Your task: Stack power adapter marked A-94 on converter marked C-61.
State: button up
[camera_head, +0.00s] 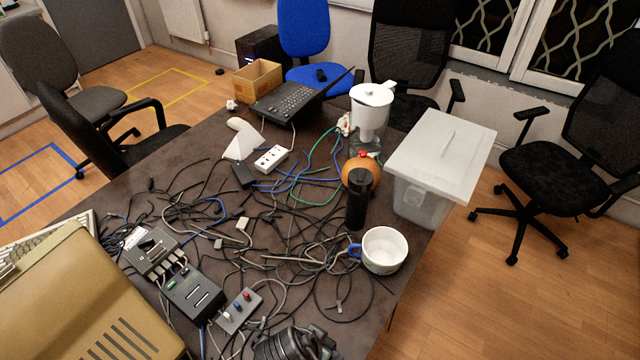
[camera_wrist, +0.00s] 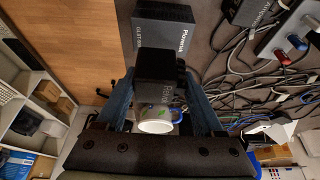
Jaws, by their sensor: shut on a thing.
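My gripper (camera_wrist: 158,78) is shut on a small black box-shaped adapter (camera_wrist: 155,66), seen in the wrist view, with one finger on each side. Faint print shows on its face, too small to read. A larger dark box (camera_wrist: 163,30) with pale lettering, probably the converter, lies just beyond it, higher in the picture. The adapter overlaps that box's lower edge in this view; I cannot tell whether they touch. I cannot read A-94 or C-61 on either. In the head view I cannot make out the held adapter or the lettered box for sure.
Tangled cables (camera_head: 275,235) cover much of the table (camera_head: 215,135). A white mug (camera_head: 383,250) stands near the right edge, by a black cylinder (camera_head: 356,205). A switch box (camera_head: 240,310) with red and blue parts lies nearby. A lidded bin (camera_head: 440,150) stands farther back.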

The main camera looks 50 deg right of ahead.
jog(key=shift+f, duration=2.2)
jog(key=shift+f, duration=0.2)
jog(key=o, duration=1.5)
jog(key=shift+o, duration=0.2)
jog(key=v, duration=1.2)
jog(key=shift+r, duration=0.2)
